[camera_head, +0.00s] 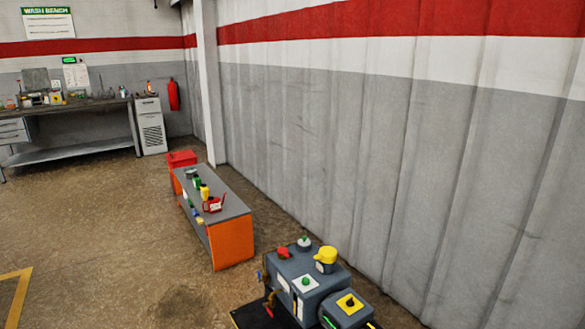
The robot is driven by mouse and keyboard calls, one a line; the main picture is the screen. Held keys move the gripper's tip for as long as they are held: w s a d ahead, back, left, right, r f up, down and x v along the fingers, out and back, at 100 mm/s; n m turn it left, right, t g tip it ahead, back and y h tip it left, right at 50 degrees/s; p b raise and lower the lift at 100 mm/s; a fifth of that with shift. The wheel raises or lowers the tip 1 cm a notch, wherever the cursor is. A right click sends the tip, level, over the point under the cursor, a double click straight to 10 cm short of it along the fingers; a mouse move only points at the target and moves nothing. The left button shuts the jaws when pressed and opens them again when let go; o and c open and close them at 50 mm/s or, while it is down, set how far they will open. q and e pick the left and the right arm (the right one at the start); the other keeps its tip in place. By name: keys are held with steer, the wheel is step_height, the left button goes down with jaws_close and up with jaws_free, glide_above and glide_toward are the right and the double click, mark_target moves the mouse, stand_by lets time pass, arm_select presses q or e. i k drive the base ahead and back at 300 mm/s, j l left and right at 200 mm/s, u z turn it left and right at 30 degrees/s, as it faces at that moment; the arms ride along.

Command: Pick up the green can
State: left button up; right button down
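A small green can (197,184) appears to stand on the grey top of a low orange bench (231,243) near the wall. It is small and far off, so its details are unclear. A yellow item (205,191) stands just in front of it, and a dark greenish item (191,173) is just behind it. Neither of my grippers is in the camera_head view, and nothing visible touches the can.
A red item (213,204) lies nearer on the bench top. A grey machine (305,285) with coloured buttons stands at the front right. A cluttered workbench (75,106) is at the back left. Open floor (100,225) lies left of the bench.

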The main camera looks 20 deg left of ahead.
mark_target(196, 180)
steer(key=u, duration=1.55)
steer(key=i, duration=4.05)
